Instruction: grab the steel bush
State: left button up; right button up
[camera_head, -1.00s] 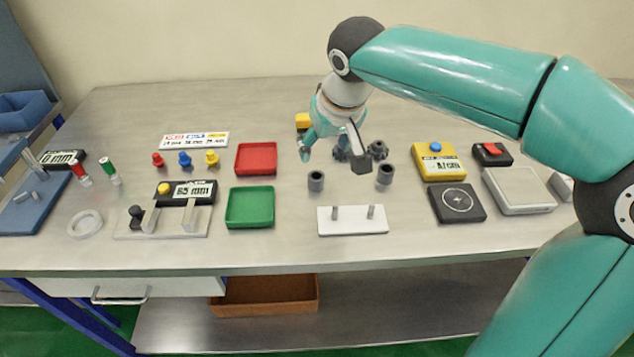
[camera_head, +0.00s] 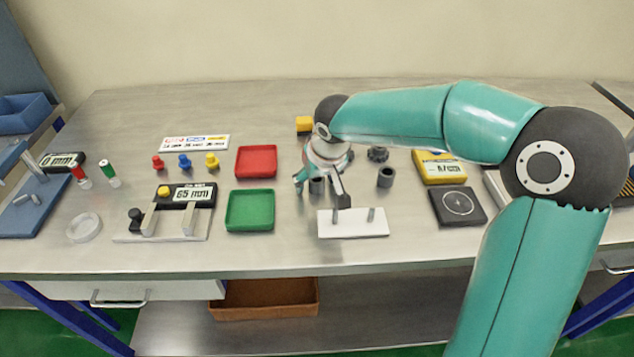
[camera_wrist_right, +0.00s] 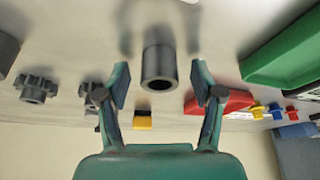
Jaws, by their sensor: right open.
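Two dark grey hollow cylinders stand upright on the table; which is the steel bush I cannot tell by look alone. The left bush (camera_head: 316,186) stands behind the white two-pin plate, and the right bush (camera_head: 385,177) stands apart from it. My right gripper (camera_head: 321,193) is open around the left bush. In the right wrist view this bush (camera_wrist_right: 159,66) shows its open bore between the spread fingers (camera_wrist_right: 161,84), with clear gaps on both sides. My left gripper is out of view.
The white plate (camera_head: 353,229) with two pins lies close in front of my right gripper. A green tray (camera_head: 250,226) and a red tray (camera_head: 256,175) lie to the left. Dark gears (camera_head: 377,154) lie behind. A black square pad (camera_head: 457,216) lies right.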

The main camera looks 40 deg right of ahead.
grip_shut()
dwell(0.3)
jog(key=shift+r, duration=0.1)
